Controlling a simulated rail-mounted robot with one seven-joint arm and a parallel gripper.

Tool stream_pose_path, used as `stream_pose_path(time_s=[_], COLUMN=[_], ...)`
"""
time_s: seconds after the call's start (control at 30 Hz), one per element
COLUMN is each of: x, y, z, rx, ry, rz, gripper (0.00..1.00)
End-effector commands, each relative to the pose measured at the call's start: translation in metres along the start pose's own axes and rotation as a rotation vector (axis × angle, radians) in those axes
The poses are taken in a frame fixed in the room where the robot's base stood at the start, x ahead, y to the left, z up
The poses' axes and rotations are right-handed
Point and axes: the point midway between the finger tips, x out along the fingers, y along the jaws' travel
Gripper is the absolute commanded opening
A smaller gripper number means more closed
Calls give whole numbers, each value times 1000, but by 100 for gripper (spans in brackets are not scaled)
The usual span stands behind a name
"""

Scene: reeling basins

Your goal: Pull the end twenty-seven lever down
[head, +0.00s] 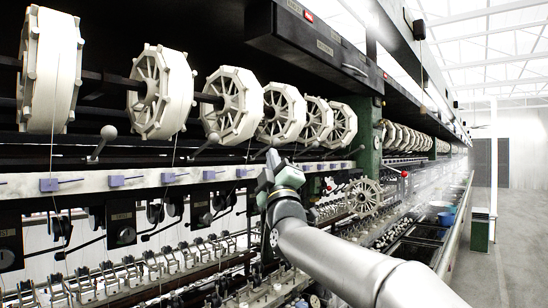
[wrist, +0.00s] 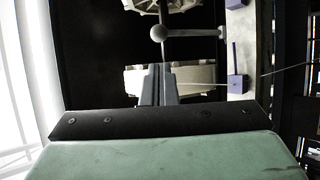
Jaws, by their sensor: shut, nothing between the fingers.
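Several grey ball-ended levers stick out along the machine rail, one at the left (head: 107,133) and another further right (head: 213,138) in the head view. I cannot read which one is end twenty-seven. My gripper (head: 270,163) is raised at the rail, below the row of reels. In the wrist view its two dark fingers (wrist: 158,84) are together and empty. One ball-ended lever (wrist: 158,33) appears just beyond the fingertips there, its rod running right to the pale rail. I see a gap between ball and fingertips in the picture; contact cannot be confirmed.
White reels (head: 162,92) hang above the levers, one close behind my fingers in the wrist view (wrist: 205,77). Purple blocks (head: 49,185) line the pale rail, with fine threads running past. Spools and basins lie below. An open aisle (head: 510,240) is at the right.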

Motion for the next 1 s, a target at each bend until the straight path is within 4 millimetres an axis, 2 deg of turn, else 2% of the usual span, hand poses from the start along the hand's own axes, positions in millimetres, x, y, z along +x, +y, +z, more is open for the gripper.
stream_pose_path(time_s=[0.03,0.1,0.37,0.57,1.0], x=[15,27,58,62,57], y=[3,3,1,0,-2], z=[-1,-2,-1,0,4], rx=[4,5,3,1,11], ry=[-2,-1,0,-1,-2], rz=[0,0,-1,-1,26], gripper=[0,0,0,0,0])
